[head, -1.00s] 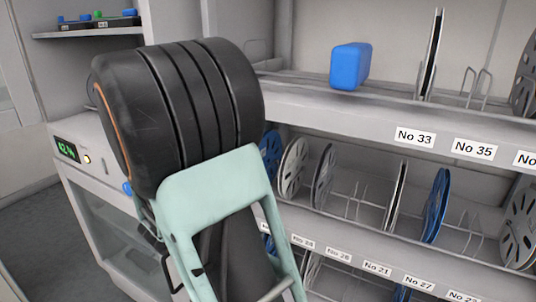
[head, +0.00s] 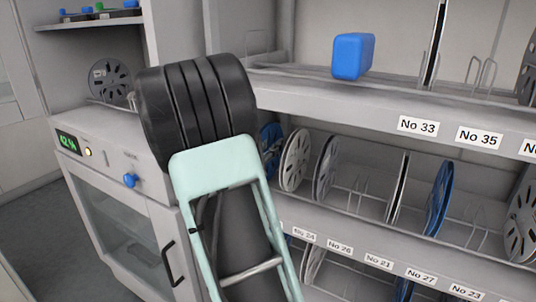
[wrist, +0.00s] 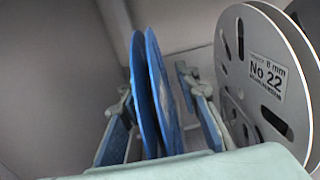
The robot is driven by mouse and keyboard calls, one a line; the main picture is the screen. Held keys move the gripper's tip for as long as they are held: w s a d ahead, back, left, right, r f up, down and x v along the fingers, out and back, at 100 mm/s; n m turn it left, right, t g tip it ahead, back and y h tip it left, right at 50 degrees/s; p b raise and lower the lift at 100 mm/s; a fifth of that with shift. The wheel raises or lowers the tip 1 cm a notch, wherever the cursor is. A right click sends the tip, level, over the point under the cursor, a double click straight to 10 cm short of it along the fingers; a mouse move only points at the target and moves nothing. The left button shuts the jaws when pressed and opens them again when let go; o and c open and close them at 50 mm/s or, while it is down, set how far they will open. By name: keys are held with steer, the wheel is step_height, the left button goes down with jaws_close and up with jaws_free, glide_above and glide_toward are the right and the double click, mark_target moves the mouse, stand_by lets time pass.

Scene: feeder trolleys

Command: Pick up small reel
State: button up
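In the wrist view a thin blue reel (wrist: 158,95) stands upright between the two fingers of my gripper (wrist: 165,115). The fingers are open, one on each side of the reel, with a visible gap on the left. A larger grey reel labelled No 22 (wrist: 265,75) stands close to the right finger. In the head view my gripper is hidden behind my arm. A blue reel (head: 270,150) shows partly beside my arm on the middle shelf, with a pale reel (head: 295,160) right of it. I cannot tell which reel the task calls small.
More reels stand in wire dividers on the middle shelf, including a grey one (head: 325,168) and a blue one (head: 439,198). A blue block (head: 353,56) sits on the shelf above. A cabinet with a green display (head: 69,142) stands at the left, with a dark reel (head: 108,80) behind.

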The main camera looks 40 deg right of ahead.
steer(key=shift+c, duration=0.2)
jaws_close()
